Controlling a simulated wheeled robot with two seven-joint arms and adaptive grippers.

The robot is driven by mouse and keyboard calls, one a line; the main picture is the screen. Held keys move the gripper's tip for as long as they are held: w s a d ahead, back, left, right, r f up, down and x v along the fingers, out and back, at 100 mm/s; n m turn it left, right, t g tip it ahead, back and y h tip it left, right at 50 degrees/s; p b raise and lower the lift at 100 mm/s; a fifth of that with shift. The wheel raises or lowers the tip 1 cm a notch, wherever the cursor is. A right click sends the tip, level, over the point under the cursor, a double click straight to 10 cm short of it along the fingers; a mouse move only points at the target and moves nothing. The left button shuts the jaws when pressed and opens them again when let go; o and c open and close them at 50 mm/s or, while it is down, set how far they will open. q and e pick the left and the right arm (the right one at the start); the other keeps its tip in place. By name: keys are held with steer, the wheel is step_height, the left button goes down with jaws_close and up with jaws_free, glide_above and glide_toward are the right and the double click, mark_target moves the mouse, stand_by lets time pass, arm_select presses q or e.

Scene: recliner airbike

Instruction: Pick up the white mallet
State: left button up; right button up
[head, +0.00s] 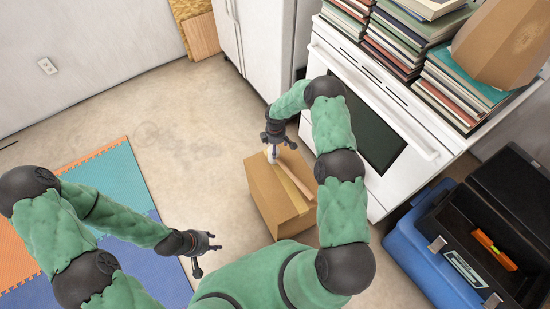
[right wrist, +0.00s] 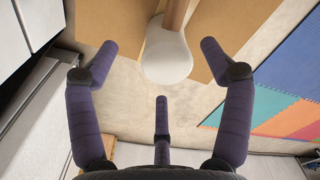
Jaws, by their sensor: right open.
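The mallet has a white head (head: 271,153) and a wooden handle (head: 290,178). It lies on top of a closed cardboard box (head: 262,191) in the head view. In the right wrist view the white head (right wrist: 166,58) is centred between my spread fingers, and the handle (right wrist: 177,15) runs off the top edge. My right gripper (head: 274,144) is open just above the head end of the mallet; its fingers (right wrist: 157,62) hold nothing. Whether any finger touches the mallet I cannot tell. My left gripper (head: 208,255) is open and empty, low at the left, away from the box.
A white stove (head: 400,150) stands right of the box, with stacked books (head: 400,35) and a carton (head: 505,40) on top. An open blue-black toolbox (head: 420,245) is at the lower right. Coloured foam mats (head: 110,180) lie left. Floor between is clear.

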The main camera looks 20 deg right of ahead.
steer(key=shift+s+a+f+b, duration=0.1)
steer(key=shift+f+b, duration=0.65)
steer(key=shift+f, duration=0.9)
steer(key=shift+a+f+b, duration=0.1)
steer(key=shift+f+b, duration=0.65)
steer(key=shift+f, duration=0.85)
steer(key=shift+r, duration=0.1)
steer(key=shift+c, duration=0.3)
jaws_close()
steer(key=shift+r, duration=0.1)
